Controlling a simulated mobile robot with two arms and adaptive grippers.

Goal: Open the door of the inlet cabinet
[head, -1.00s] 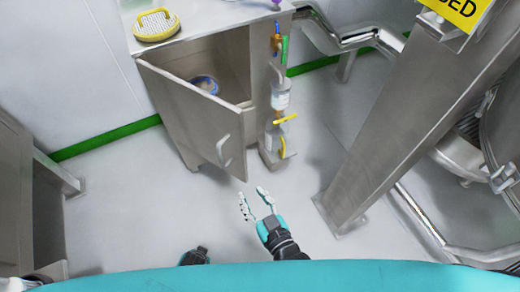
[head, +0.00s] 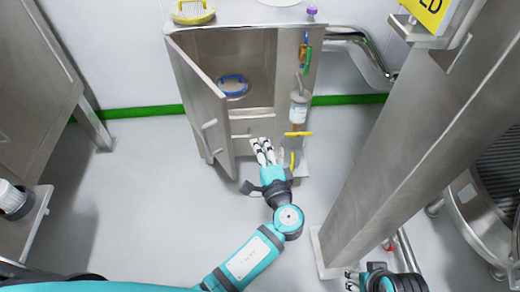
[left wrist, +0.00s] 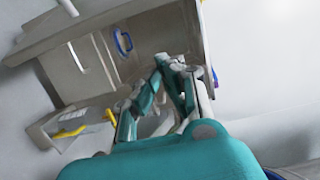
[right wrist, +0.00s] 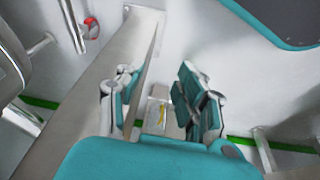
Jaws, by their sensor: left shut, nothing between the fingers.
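The inlet cabinet (head: 292,130) is a grey metal cabinet against the back wall. Its door (head: 198,95) stands partly open, hinged at the left, swung toward me. The door's bar handle (head: 209,125) is on its outer face. A round item with a blue rim (head: 233,86) sits inside. My left gripper (head: 263,147) is in front of the opening, right of the door's free edge; its fingers are together and empty. In the left wrist view the fingers (left wrist: 170,75) point toward the cabinet. My right gripper (right wrist: 155,95) has its fingers apart; in the head view it is at the bottom edge.
A bottle and yellow-handled valve (head: 298,134) are on the cabinet's right front. A yellow scrubber (head: 193,12) lies on top. A thick steel column (head: 400,140) and pipework stand at the right. A bench (head: 30,225) is at the left. The floor between is clear.

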